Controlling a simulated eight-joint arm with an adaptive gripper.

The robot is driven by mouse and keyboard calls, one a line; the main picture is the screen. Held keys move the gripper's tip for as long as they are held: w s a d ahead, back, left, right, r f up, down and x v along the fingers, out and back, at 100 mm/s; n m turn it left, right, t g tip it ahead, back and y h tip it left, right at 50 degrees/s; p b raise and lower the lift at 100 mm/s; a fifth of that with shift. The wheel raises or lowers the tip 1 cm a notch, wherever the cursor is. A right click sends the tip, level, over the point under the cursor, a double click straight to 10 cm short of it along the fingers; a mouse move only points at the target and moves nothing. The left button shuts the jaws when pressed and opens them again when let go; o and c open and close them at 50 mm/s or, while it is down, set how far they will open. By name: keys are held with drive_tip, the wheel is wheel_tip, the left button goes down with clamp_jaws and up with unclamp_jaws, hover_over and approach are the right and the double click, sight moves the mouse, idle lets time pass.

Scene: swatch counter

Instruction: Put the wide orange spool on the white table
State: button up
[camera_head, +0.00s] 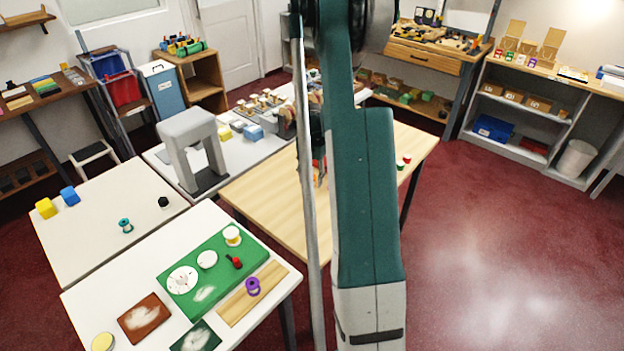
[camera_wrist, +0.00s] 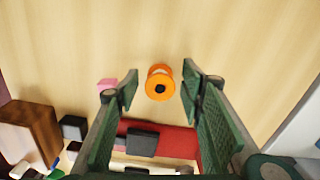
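In the wrist view an orange spool (camera_wrist: 160,83) sits on a light wood surface, between and just beyond my gripper's fingertips. My gripper (camera_wrist: 160,79) is open, with one green finger on each side and a gap to the spool. In the head view my teal arm covers the middle of the wood table (camera_head: 265,195), and I cannot make out the spool or the fingers. White tables stand at the left: one with a few small things (camera_head: 95,225), one in front with a green board (camera_head: 115,285), and one behind with a grey arch (camera_head: 160,158).
In the wrist view a pink block (camera_wrist: 107,85), a brown block (camera_wrist: 30,128), a black block (camera_wrist: 73,127) and a red strip (camera_wrist: 178,138) lie near the fingers. In the head view a teal spool (camera_head: 126,225) and a purple spool (camera_head: 253,287) stand on the left tables.

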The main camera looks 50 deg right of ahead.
sight(312, 177)
drive_tip(key=shift+r, duration=0.15)
wheel_tip(312, 177, up, 12)
drive_tip(key=p, duration=0.1)
idle(0.9)
idle(0.5)
